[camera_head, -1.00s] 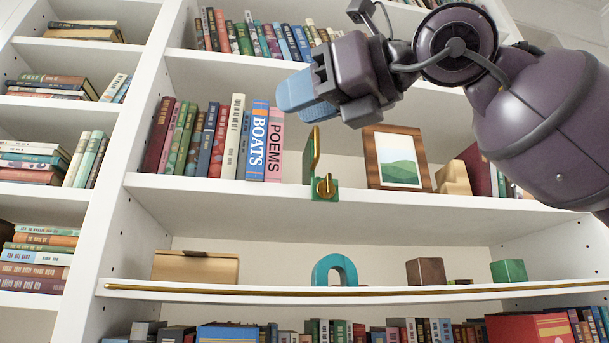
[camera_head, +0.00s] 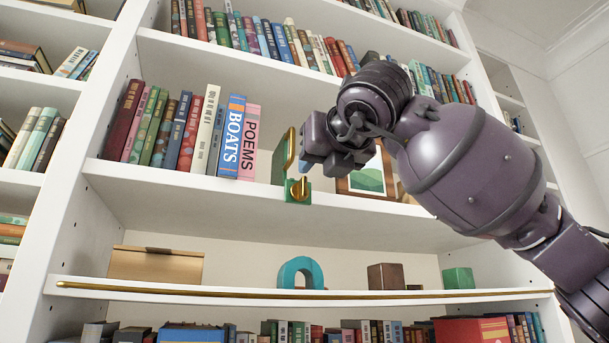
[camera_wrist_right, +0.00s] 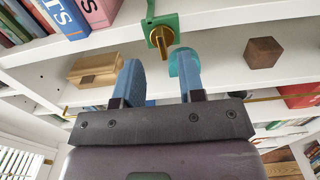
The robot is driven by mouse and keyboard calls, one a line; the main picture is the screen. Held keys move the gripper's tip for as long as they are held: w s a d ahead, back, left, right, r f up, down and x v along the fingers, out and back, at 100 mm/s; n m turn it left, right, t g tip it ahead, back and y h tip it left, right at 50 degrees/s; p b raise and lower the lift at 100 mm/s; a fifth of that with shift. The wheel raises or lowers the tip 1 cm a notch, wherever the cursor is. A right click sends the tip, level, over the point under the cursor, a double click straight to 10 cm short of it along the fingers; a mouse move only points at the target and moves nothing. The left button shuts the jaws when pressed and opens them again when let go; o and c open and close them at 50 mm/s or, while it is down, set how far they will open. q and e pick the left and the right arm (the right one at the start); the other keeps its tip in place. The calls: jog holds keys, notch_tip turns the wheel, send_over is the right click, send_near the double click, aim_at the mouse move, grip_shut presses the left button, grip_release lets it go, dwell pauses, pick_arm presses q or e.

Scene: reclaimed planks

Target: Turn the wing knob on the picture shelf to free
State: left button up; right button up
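The wing knob (camera_head: 298,188) is brass-coloured and sits on the front of a green bookend (camera_head: 278,168) with a brass upright, at the shelf edge beside the pink POEMS book. In the right wrist view the knob (camera_wrist_right: 161,40) shows on its green plate (camera_wrist_right: 152,22), ahead of the gap between my fingers. My right gripper (camera_wrist_right: 158,80) is open, its two blue fingers apart with nothing between them. In the head view my right gripper (camera_head: 304,166) is beside the bookend, mostly hidden behind its own wrist. My left gripper is in neither view.
The picture shelf (camera_head: 160,178) holds a row of books (camera_head: 228,135) left of the bookend and a framed picture (camera_head: 368,180), partly hidden by my right arm. The lower shelf holds a tan box (camera_head: 155,265), a teal arch (camera_head: 301,268), a brown cube and a green cube (camera_head: 458,278).

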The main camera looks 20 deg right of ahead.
aim_at(305, 178)
jog(key=w, duration=0.5)
jog(key=shift+w+a+r+p, duration=0.1)
jog(key=shift+p, duration=0.3)
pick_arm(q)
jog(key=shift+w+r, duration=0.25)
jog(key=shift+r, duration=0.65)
pick_arm(e)
jog(key=shift+w, duration=0.7)
grip_shut()
